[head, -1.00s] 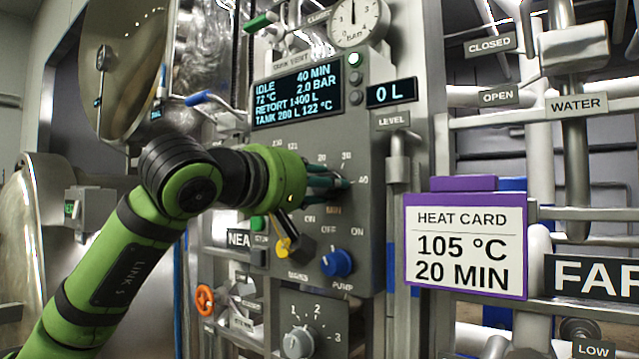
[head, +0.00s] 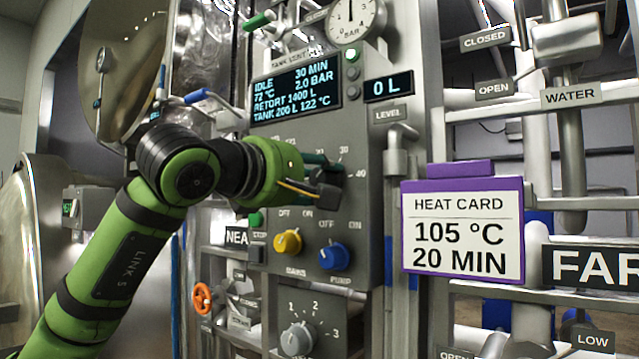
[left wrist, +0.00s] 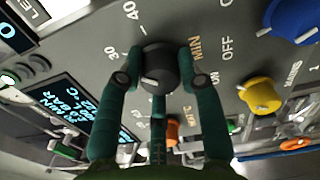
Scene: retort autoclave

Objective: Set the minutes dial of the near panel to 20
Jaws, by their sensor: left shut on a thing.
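The minutes dial (left wrist: 158,70) is a dark round knob on the grey near panel (head: 362,225), with 30, 40 and MIN printed around it in the left wrist view. My left gripper (left wrist: 158,75) is shut on it, with green fingers on both sides. In the head view the left gripper (head: 325,180) hides most of the dial. The panel display (head: 297,90) reads IDLE, 30 MIN, 2.0 BAR, 72 °C. The heat card (head: 462,230) reads 105 °C and 20 MIN. My right gripper is not in view.
Below the dial are a yellow knob (head: 288,242), a blue pump knob (head: 333,257) and a grey selector (head: 297,339) marked 1 to 3. The display also shows in the left wrist view (left wrist: 75,118). Pipes and a water label (head: 571,96) stand at right.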

